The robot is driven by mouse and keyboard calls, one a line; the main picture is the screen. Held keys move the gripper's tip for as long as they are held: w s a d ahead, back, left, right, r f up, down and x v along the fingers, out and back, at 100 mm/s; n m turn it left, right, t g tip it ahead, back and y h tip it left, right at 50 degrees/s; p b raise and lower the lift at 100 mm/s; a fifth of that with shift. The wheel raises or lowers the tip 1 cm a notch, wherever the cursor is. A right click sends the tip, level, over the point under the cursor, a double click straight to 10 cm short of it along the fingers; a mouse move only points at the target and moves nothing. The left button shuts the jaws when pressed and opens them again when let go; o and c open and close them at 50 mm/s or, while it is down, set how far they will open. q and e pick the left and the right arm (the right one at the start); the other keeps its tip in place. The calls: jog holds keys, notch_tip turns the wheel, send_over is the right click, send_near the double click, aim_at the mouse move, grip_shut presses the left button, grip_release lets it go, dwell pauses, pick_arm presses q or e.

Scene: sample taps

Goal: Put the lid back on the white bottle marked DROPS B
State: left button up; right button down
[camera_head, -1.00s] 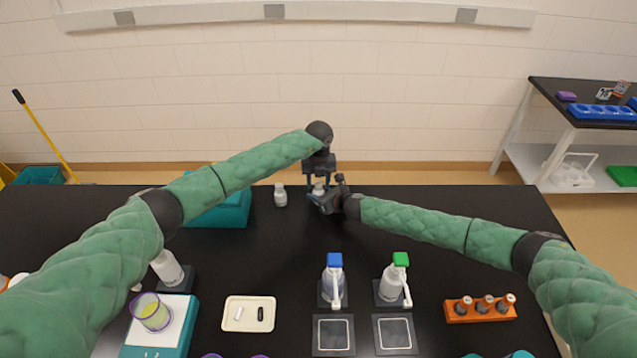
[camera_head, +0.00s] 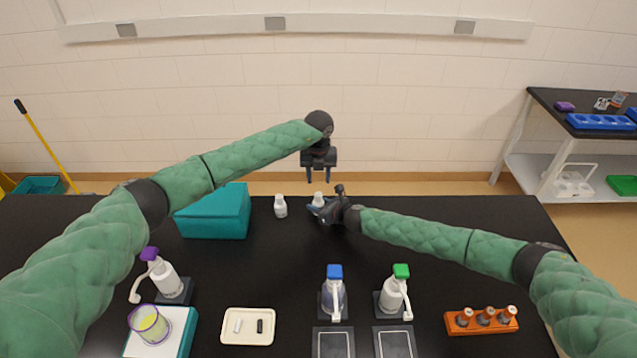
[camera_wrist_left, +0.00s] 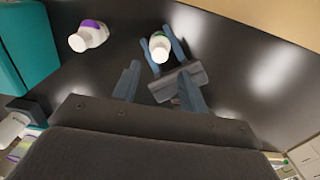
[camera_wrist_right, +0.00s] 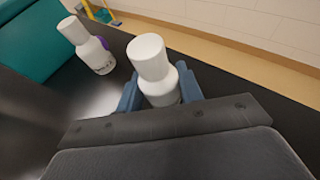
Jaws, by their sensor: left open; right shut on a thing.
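My right gripper (camera_head: 317,207) is shut on a small white bottle (camera_head: 318,202) near the table's far edge and holds it upright. A white lid (camera_wrist_right: 147,56) sits on top of this bottle in the right wrist view. In the left wrist view, a bit of green shows on the held bottle (camera_wrist_left: 160,50). My left gripper (camera_head: 318,179) is open and empty, above the held bottle and apart from it. A second small white bottle (camera_head: 280,207) with a white top stands to the left; a purple label shows on it (camera_wrist_left: 96,32). I cannot read the marking on either bottle.
A teal box (camera_head: 216,214) stands left of the bottles. Nearer are pump bottles with blue (camera_head: 334,290), green (camera_head: 394,293) and purple (camera_head: 165,280) heads, a cream tray (camera_head: 248,338) and an orange rack (camera_head: 480,321). The table's middle is clear.

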aim_at(318, 194)
dwell(0.3)
pick_arm(q)
jog(key=shift+f, duration=4)
grip_shut()
jog(key=shift+o, duration=0.4)
grip_release()
jog(key=shift+r, duration=2.3)
jog(key=shift+c, duration=0.4)
